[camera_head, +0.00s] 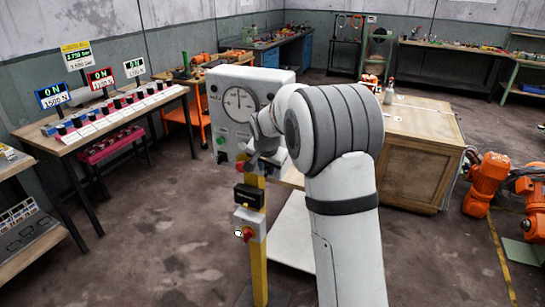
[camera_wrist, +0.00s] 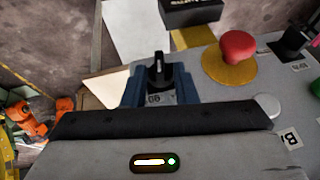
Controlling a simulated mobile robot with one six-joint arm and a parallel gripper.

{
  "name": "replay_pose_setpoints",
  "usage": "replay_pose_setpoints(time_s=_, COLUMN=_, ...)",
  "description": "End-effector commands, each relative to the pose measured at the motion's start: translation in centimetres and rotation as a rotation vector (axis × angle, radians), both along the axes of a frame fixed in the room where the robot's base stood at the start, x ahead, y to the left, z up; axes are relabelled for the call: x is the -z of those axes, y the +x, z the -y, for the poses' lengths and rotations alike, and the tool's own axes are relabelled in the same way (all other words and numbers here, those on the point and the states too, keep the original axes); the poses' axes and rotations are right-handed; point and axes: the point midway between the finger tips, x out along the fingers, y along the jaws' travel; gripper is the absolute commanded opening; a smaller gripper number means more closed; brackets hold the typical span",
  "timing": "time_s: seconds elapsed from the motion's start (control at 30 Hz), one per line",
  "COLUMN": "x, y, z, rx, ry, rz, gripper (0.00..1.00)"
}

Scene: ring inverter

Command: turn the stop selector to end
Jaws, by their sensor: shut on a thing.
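A black selector knob (camera_wrist: 158,66) with a light mark stands on the grey control panel (camera_wrist: 210,62) in the wrist view. The mark points roughly up and down in that picture. I take this knob for the stop selector. My gripper (camera_wrist: 158,84) has its two blue fingers on either side of the knob and is shut on it. A label below the knob is partly hidden. In the head view the panel's grey box (camera_head: 217,112) carries a round dial (camera_head: 239,103) and stands on a yellow post. My wrist hides the knob there.
A red mushroom button (camera_wrist: 238,48) on a yellow plate sits right of the knob, with a green button (camera_wrist: 315,88) beyond it. A black box (camera_head: 249,196) and a red-handled switch (camera_head: 246,233) are on the post below. A wooden crate (camera_head: 415,168) stands to the right.

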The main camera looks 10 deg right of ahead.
Motion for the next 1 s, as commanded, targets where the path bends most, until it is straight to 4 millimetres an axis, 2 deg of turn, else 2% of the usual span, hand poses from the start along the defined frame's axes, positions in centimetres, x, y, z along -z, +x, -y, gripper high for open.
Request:
replay_pose_setpoints(time_s=0.17, x=0.8, y=0.0, z=-0.6, rx=-0.003, ry=-0.135, rz=-0.115, gripper=0.03)
replay_pose_setpoints(time_s=0.5, x=0.9, y=0.4, z=-1.1, rx=-0.001, ry=-0.377, rz=-0.289, gripper=0.03)
replay_pose_setpoints(time_s=1.0, x=1.2, y=0.6, z=-1.4, rx=0.002, ry=-0.566, rz=-0.432, gripper=0.03)
